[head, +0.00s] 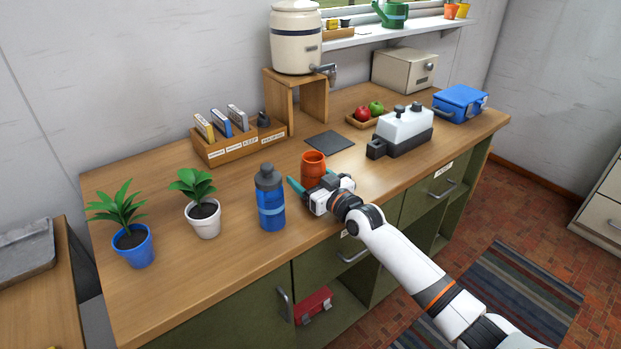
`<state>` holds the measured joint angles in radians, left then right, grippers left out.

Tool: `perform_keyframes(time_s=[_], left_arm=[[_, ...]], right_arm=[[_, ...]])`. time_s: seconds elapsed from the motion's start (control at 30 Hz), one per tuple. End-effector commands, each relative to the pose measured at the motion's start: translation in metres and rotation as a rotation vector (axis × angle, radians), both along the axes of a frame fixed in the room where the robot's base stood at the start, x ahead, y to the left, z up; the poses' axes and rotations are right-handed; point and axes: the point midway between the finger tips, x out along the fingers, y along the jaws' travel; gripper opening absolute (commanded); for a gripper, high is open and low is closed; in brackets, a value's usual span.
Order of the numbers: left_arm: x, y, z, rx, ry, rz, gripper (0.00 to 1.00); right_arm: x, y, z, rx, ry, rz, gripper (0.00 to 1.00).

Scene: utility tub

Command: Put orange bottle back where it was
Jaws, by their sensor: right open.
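The orange bottle (313,164) stands upright on the wooden counter, near its front edge. It looks like a short, rounded orange vessel with a wide rim. My right gripper (312,181) is low at the front of it, with its teal fingers open. One finger is at the bottle's left and the other at its right; I cannot tell whether they touch it. The gripper hides the bottle's lower front. My left gripper is not in view.
A blue bottle (270,200) stands close to the left of my right gripper. A dark flat mat (329,141) lies empty behind the orange bottle. A white and grey device (402,129) is to the right. A wooden divided box (238,146) and two potted plants are to the left.

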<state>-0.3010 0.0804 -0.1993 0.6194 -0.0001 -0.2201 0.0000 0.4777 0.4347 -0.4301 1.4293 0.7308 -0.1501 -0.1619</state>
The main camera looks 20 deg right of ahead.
Motion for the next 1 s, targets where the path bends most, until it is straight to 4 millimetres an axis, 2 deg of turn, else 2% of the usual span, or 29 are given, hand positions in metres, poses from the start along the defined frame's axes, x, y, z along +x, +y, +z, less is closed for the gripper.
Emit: perform_keyframes(time_s=[0.17,0.5,0.7,1.0], left_arm=[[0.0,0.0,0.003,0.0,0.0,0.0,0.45],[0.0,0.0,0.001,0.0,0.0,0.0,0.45],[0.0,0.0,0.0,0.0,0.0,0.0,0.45],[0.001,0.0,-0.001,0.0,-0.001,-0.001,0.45]], right_arm=[[-0.008,-0.003,0.001,0.0,0.003,0.0,0.74],[-0.075,-0.027,0.0,-0.001,0.003,0.0,0.74],[-0.103,-0.037,0.002,0.0,0.001,0.0,0.74],[-0.113,-0.041,0.003,0.0,0.0,0.0,0.74]])
